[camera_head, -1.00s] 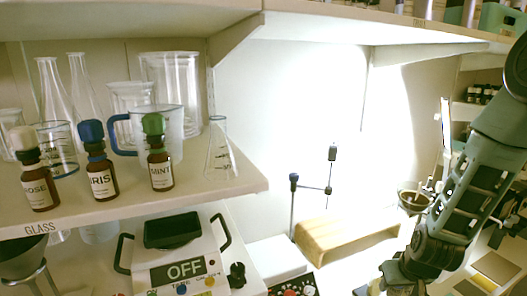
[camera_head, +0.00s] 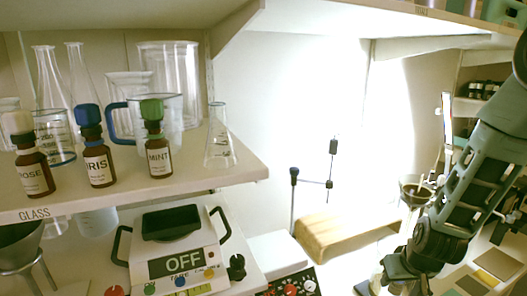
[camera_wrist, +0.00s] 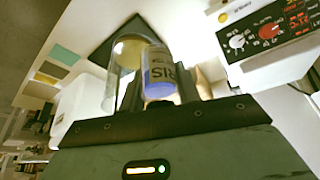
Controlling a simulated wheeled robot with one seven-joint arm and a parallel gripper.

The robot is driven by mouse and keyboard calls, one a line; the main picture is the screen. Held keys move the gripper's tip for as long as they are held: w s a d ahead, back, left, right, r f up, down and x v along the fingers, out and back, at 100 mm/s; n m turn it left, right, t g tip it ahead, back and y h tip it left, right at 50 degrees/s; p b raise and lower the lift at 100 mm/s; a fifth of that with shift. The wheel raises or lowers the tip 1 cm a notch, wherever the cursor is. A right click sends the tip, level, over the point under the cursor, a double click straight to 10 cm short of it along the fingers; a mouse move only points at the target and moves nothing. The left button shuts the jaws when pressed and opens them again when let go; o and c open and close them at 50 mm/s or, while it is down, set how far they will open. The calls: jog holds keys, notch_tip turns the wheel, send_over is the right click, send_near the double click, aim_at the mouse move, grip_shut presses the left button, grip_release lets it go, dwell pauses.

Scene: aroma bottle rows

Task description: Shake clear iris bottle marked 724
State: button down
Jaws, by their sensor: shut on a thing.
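My gripper (camera_wrist: 167,88) is shut on a clear bottle (camera_wrist: 157,66) with a blue lower part and a pale label on which part of IRIS shows. No number is readable on it. A clear glass cylinder (camera_wrist: 112,88) with a yellowish round part shows close beside the bottle; I cannot tell whether they touch. In the head view my gripper (camera_head: 375,284) is at the lower right, partly cut off by the bottom edge, and the bottle in it is hardly distinguishable. A brown, blue-capped IRIS bottle (camera_head: 96,165) stands apart on the left shelf.
Brown ROSE (camera_head: 34,175) and MINT (camera_head: 158,158) bottles flank it, with glassware behind. A device reading OFF (camera_head: 183,262) stands below the shelf. A wooden block (camera_head: 340,236), a stand (camera_head: 293,205) and a bowl (camera_head: 416,193) are near my arm. A control panel (camera_wrist: 262,36) shows in the wrist view.

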jog(key=shift+s+x, duration=0.25)
jog(key=shift+x, duration=0.8)
notch_tip(320, 180, up, 6)
jog(key=shift+s+f, duration=0.1)
jog(key=shift+f, duration=0.1)
notch_tip(320, 180, down, 5)
jog(key=shift+s+f, duration=0.15)
jog(key=shift+w, duration=0.3)
notch_tip(320, 180, up, 5)
jog(key=shift+s+r, duration=0.15)
jog(key=shift+s, duration=0.05)
notch_tip(320, 180, down, 6)
jog(key=shift+r, duration=0.1)
jog(key=shift+w+r, duration=0.1)
jog(key=shift+r, duration=0.05)
